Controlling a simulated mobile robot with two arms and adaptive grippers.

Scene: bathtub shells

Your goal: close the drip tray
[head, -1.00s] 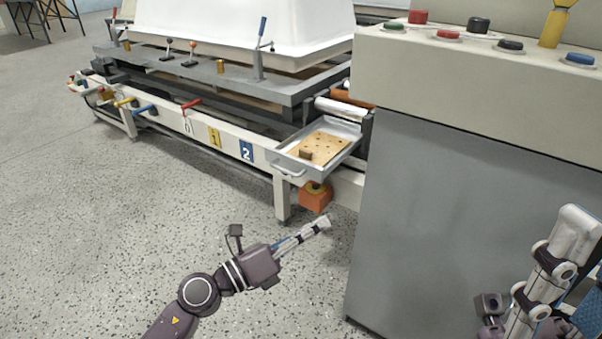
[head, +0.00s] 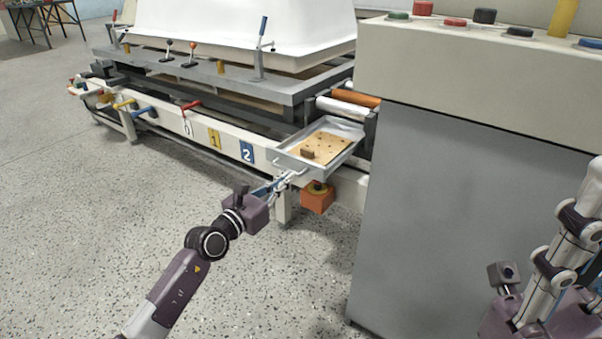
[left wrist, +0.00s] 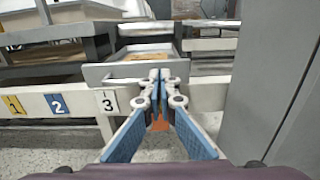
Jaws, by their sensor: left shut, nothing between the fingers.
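The drip tray (head: 351,157) is a shallow grey metal tray sticking out from the frame's end, with a front bar handle (head: 287,166). A tan perforated sheet with a small brown block lies in it. My left gripper (head: 290,177) is at the handle, fingers together and empty; I cannot tell whether they touch it. In the left wrist view, the shut fingertips (left wrist: 160,76) overlap the tray's grey front (left wrist: 108,74) and hide part of it. My right gripper (head: 575,225) is at the right edge, partly cut off; its opening is unclear.
A big grey cabinet (head: 450,200) with coloured buttons on top stands close to the tray's right. An orange box (head: 317,199) hangs below the tray. The long cream rail (head: 230,147) carries number plates and levers. Speckled floor is free at the left.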

